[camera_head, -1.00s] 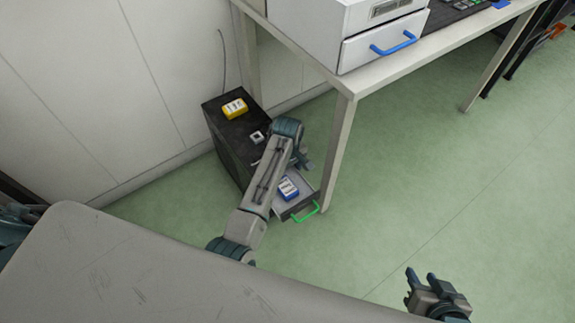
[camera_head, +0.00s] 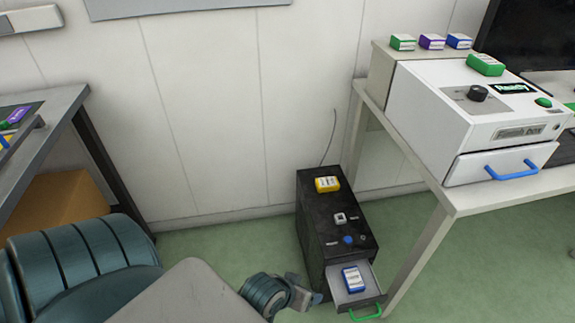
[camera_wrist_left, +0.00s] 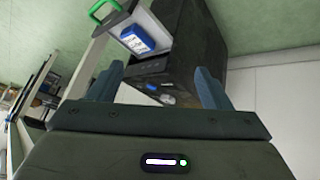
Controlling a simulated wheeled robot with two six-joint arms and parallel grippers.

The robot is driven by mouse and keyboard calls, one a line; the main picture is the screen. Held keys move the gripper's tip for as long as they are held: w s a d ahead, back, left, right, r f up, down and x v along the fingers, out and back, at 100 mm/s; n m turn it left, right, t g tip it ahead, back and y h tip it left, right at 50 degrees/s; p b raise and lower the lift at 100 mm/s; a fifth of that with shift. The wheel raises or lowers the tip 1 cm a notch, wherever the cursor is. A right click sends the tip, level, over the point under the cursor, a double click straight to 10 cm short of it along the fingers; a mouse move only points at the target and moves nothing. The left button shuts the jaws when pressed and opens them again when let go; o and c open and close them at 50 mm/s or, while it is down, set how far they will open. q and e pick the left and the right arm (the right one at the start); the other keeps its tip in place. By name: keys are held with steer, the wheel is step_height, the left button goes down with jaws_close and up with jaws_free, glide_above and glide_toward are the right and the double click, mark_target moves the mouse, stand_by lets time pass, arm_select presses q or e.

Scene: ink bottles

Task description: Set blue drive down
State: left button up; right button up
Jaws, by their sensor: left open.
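A blue drive with a white label (camera_head: 353,279) lies in the pulled-out drawer (camera_head: 379,287) of a small black cabinet (camera_head: 310,215). The drive also shows in the left wrist view (camera_wrist_left: 137,40), in the drawer with the green handle (camera_wrist_left: 104,9). My left gripper (camera_wrist_left: 160,84) is open and empty, with the drawer and cabinet beyond its fingers. In the head view my left gripper (camera_head: 309,298) is just left of the drawer, apart from the drive, and partly hidden. My right gripper is out of view.
A white machine (camera_head: 440,110) with a blue-handled drawer (camera_head: 511,171) stands on the table (camera_head: 465,201). Its leg is close right of the open drawer.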

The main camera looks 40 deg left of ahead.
arm_select(q)
steer(key=s+r+m+t, duration=0.2)
steer(key=s+r, duration=0.3)
steer(key=r, duration=0.2)
steer(key=shift+s+d+r+m+h, duration=0.15)
steer(key=shift+s+r+m+h, duration=0.15)
steer(key=shift+m+h, duration=0.1)
steer(key=shift+c, duration=0.2)
stand_by(0.4)
